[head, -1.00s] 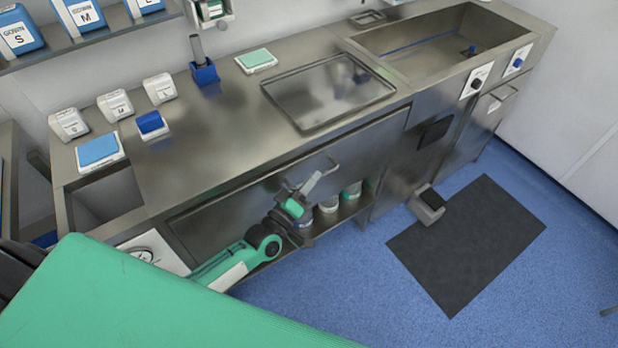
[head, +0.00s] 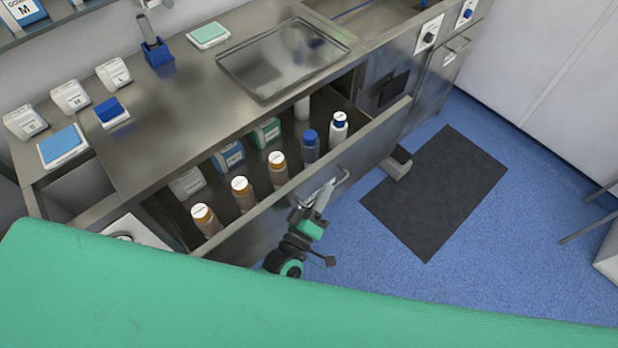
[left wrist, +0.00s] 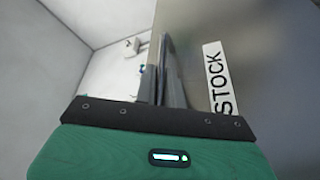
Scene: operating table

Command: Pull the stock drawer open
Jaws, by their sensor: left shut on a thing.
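The stock drawer (head: 378,140) stands pulled out from under the steel counter, and its inside shows in the head view. Several bottles and boxes stand in it. In the left wrist view its steel front carries a STOCK label (left wrist: 216,78). My left gripper (head: 322,196) is at the outer face of the drawer front, shut on the drawer handle (head: 338,178). In the left wrist view the fingers (left wrist: 164,80) reach up beside the label, and the grip itself is partly hidden. My right gripper is not in view.
A green-covered surface (head: 250,300) fills the near side. The counter above holds a steel tray (head: 283,58), white dispensers (head: 70,97) and a blue holder (head: 158,54). A dark mat (head: 435,192) lies on the blue floor, with free floor around it. A grey pedal (head: 397,163) sits by the cabinet.

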